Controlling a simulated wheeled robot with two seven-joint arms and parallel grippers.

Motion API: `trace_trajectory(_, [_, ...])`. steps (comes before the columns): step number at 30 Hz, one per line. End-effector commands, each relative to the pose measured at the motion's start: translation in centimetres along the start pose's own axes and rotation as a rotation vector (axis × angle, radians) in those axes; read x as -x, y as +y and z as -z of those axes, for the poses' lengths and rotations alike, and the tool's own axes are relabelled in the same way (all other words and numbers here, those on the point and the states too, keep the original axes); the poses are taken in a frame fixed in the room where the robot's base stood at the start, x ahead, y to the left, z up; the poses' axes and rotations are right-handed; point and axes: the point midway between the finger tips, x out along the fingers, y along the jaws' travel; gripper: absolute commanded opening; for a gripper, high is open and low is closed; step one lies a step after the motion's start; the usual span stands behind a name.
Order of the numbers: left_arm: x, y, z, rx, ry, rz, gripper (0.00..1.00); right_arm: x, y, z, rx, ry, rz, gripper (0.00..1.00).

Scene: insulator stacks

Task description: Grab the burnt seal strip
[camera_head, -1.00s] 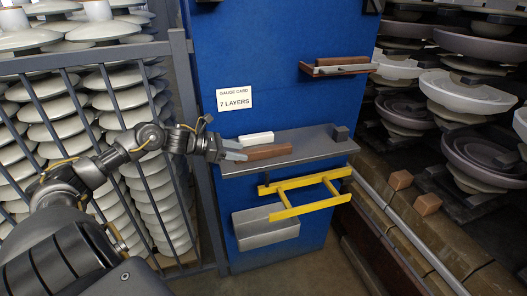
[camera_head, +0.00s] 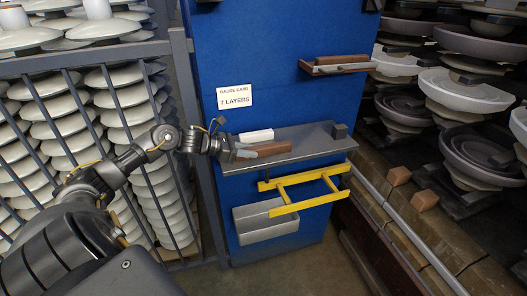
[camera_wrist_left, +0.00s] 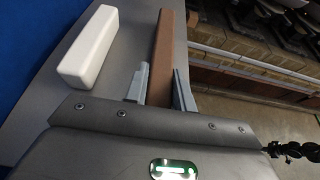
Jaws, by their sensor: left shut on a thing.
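A brown strip (camera_head: 272,148), which looks like the burnt seal strip, lies on the grey shelf (camera_head: 308,143) of the blue panel. It also shows in the left wrist view (camera_wrist_left: 168,40), running away between the fingers. My left gripper (camera_head: 250,153) is shut on the near end of the strip, with one finger on each side. In the left wrist view the gripper (camera_wrist_left: 161,85) hides the strip's near end. A white strip (camera_head: 256,136) lies just behind the brown one, apart from it, and also shows in the left wrist view (camera_wrist_left: 88,46). My right gripper is not in view.
A small dark block (camera_head: 339,130) stands at the shelf's right end. A yellow frame (camera_head: 304,186) and a grey bin (camera_head: 264,220) are below the shelf. A small upper ledge (camera_head: 340,66) holds another brown strip. A gauge card reads "7 LAYERS" (camera_head: 234,97).

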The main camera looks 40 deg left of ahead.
Motion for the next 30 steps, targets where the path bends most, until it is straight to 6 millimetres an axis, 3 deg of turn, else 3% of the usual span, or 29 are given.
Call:
trace_trajectory(10, [0.2, 0.0, -0.4, -0.004, -0.001, 0.000, 0.02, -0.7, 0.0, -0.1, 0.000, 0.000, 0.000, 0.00])
trace_trajectory(16, [1.1, -0.1, -2.6, -0.010, -0.001, -0.002, 0.02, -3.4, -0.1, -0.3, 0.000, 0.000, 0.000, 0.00])
trace_trajectory(23, [3.3, -4.9, -7.7, -0.013, -0.001, 0.001, 0.02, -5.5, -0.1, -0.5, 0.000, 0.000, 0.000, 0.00])
trace_trajectory(30, [4.5, -10.4, -10.4, -0.010, -0.001, 0.001, 0.02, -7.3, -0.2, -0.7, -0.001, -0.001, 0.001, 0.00])
